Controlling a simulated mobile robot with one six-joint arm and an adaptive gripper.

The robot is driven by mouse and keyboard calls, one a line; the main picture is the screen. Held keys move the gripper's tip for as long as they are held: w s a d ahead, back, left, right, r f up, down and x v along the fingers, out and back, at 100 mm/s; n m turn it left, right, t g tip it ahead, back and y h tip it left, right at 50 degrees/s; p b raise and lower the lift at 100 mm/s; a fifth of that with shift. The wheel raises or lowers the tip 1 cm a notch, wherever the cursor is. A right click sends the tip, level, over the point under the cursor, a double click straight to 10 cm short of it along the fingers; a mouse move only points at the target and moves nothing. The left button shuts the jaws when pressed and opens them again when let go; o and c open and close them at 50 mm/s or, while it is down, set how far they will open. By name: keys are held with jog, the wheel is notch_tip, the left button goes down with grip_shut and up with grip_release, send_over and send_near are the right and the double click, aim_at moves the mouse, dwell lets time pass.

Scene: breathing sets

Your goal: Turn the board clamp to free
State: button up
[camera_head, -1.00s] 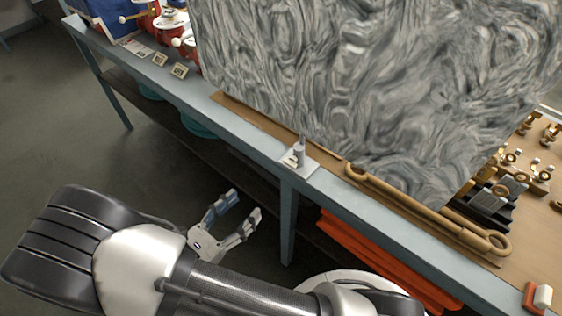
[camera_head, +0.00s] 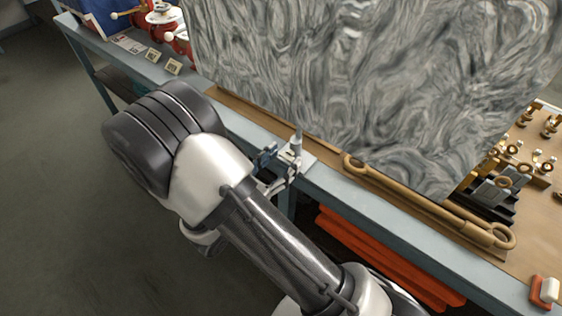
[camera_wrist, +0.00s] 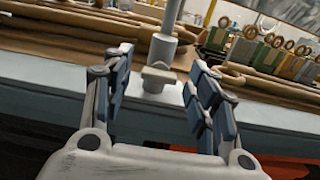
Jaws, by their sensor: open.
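The board clamp (camera_head: 297,147) is a small grey upright post on a pale base plate at the front edge of the bench, against the foot of the grey marbled board (camera_head: 370,80). In the wrist view the clamp (camera_wrist: 164,46) shows as a grey post with a short block (camera_wrist: 158,77) low on its front. My gripper (camera_head: 281,165) is open and empty, just in front of the clamp. In the wrist view its fingers (camera_wrist: 155,90) stand apart, one to each side of the clamp's block, with no contact visible. The head view partly hides the clamp's base behind my gripper.
A tan rod with ring ends (camera_head: 430,208) lies along the bench (camera_head: 355,205) right of the clamp. Brass fittings (camera_head: 535,160) stand behind it. Orange folded material (camera_head: 385,260) lies on the lower shelf. Small cards (camera_head: 173,65) lie at the left. The floor at left is clear.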

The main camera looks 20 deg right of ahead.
jog(key=shift+c, duration=0.3)
jog(key=c, duration=1)
